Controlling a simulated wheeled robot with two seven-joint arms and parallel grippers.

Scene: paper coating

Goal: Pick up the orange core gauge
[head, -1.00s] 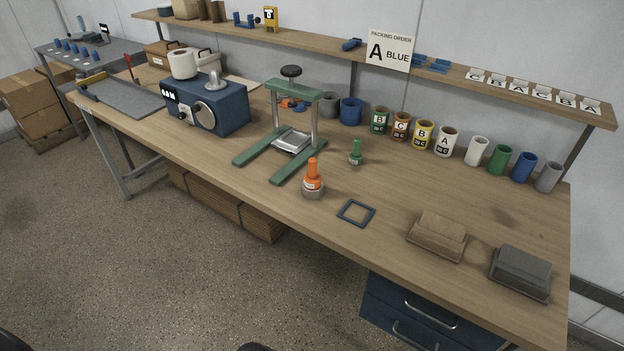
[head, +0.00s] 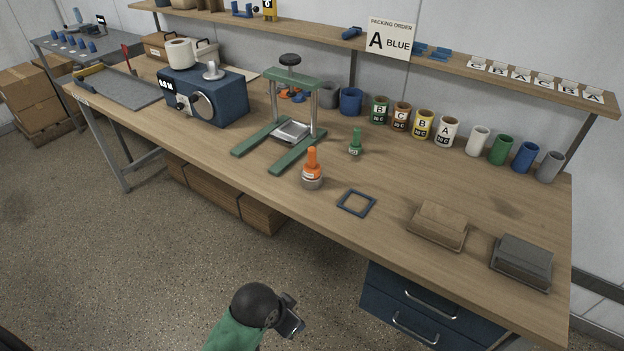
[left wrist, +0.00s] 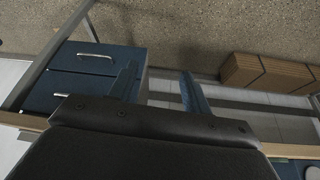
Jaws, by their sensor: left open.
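The orange core gauge (head: 312,168) stands upright on the wooden bench, on a grey base, in front of the green press and left of the dark square frame. A smaller green gauge (head: 355,142) stands behind it to the right. My left gripper (head: 291,316) is low in front of the bench, over the floor, well apart from the orange gauge. The left wrist view shows its two fingers (left wrist: 158,85) spread with nothing between them. The orange gauge is not visible there. My right gripper is in neither view.
The green press (head: 294,125) stands just behind the orange gauge. The dark square frame (head: 341,208) lies to its right. Two blocks (head: 439,222) sit farther right. Blue drawers (head: 420,318) are under the bench's right end. Bench surface around the gauge's front is clear.

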